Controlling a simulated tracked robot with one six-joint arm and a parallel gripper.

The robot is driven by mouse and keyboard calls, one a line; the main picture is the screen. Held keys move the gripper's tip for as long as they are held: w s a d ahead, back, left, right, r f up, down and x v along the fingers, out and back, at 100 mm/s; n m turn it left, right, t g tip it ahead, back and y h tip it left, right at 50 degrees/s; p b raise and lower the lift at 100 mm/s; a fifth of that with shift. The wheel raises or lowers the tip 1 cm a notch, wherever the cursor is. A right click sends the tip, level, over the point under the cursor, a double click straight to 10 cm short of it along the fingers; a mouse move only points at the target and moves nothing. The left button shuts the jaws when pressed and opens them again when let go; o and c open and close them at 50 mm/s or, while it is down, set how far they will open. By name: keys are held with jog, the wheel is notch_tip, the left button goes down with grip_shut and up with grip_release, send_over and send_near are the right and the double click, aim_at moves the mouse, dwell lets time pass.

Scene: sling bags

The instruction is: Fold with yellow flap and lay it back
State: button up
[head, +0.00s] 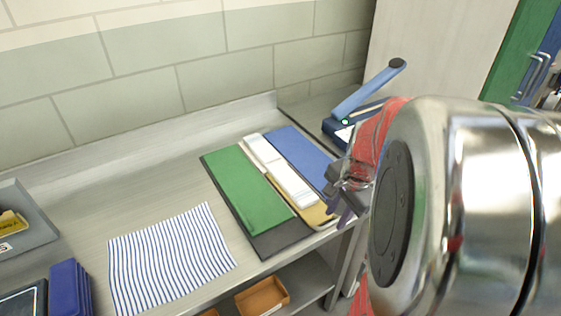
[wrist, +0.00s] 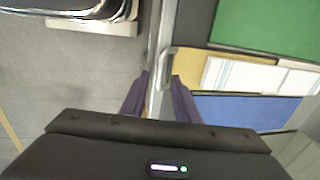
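A dark folder (head: 278,242) lies open on the metal bench. A green panel (head: 243,189) covers its left part. A yellow panel (head: 318,214) shows at the front right, mostly hidden under a white strip (head: 280,168). A blue panel (head: 299,152) lies right of the strip. The wrist view shows the green (wrist: 270,25), yellow (wrist: 236,68), white (wrist: 255,76) and blue (wrist: 245,108) parts. My gripper (head: 342,208) is at the bench's front right edge, beside the folder. In the wrist view its fingers (wrist: 160,98) are apart, with nothing clearly held.
A striped cloth (head: 172,256) lies left of the folder. Dark blue items (head: 69,287) and a grey tray (head: 25,225) are at the far left. A blue-handled device (head: 362,100) stands behind my gripper. An orange-brown bin (head: 262,297) sits on the lower shelf.

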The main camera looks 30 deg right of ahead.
jog(key=shift+w+f, duration=0.1)
jog(key=shift+f, duration=0.6)
jog(key=shift+c, duration=0.4)
grip_shut()
jog(key=shift+d, duration=0.25)
jog(key=shift+a, duration=0.15)
jog(key=shift+w+r, duration=0.1)
jog(key=shift+r, duration=0.15)
